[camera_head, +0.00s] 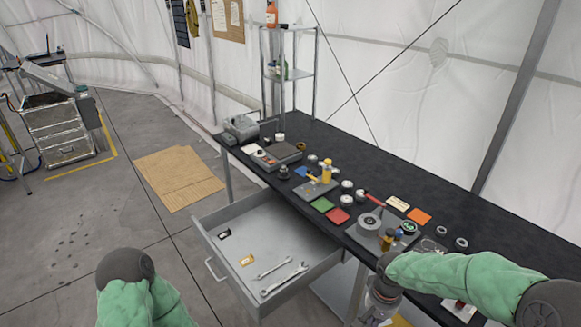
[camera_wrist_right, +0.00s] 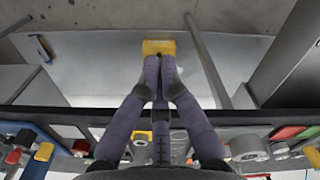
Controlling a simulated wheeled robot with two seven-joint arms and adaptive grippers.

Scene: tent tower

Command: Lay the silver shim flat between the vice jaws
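I cannot pick out the silver shim in either view. A grey machine that looks like the vice (camera_head: 241,128) stands at the far left end of the black bench; its jaws are too small to make out. My right gripper (camera_wrist_right: 159,62) points down in front of the bench edge. Its fingertips are drawn together, with a yellow piece (camera_wrist_right: 158,47) just past them; I cannot tell whether they touch it. In the head view, the gripper shows only partly at the bottom. My left arm shows at the lower left, its gripper out of view.
The open drawer (camera_head: 225,270) holds wrenches (camera_head: 283,279), a black tag (camera_head: 225,234) and a yellow tag (camera_head: 247,260). The bench (camera_head: 400,180) carries tape rolls, coloured squares, bottles and trays. A wire shelf (camera_head: 290,75) stands behind. Cardboard (camera_head: 180,178) lies on the floor.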

